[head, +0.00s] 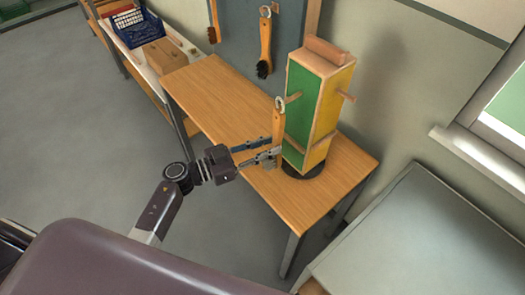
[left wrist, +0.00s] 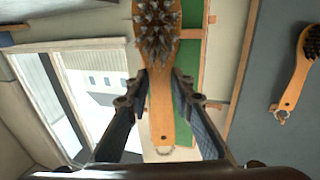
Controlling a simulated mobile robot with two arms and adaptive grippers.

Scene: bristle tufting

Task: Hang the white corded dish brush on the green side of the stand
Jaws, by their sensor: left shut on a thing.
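The stand is a tall block with a green side (head: 299,105) and a yellow side (head: 331,108); wooden pegs stick out of both. My left gripper (head: 268,155) is shut on the wooden handle of a brush (head: 278,122), just left of the green side. The handle points up, with a pale cord loop at its top, near the upper green peg (head: 293,98). I cannot tell whether the loop touches that peg. In the left wrist view the brush's dark bristles (left wrist: 157,28) show between the fingers' far ends, with the loop (left wrist: 165,150) at the handle's other end. My right gripper is out of view.
The stand is on a wooden table (head: 218,98) with bare space to its left. Two other brushes, one at the middle (head: 265,45) and one at the left (head: 212,22), hang on a grey board behind. A blue basket (head: 138,28) and a cardboard box (head: 165,55) are farther left.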

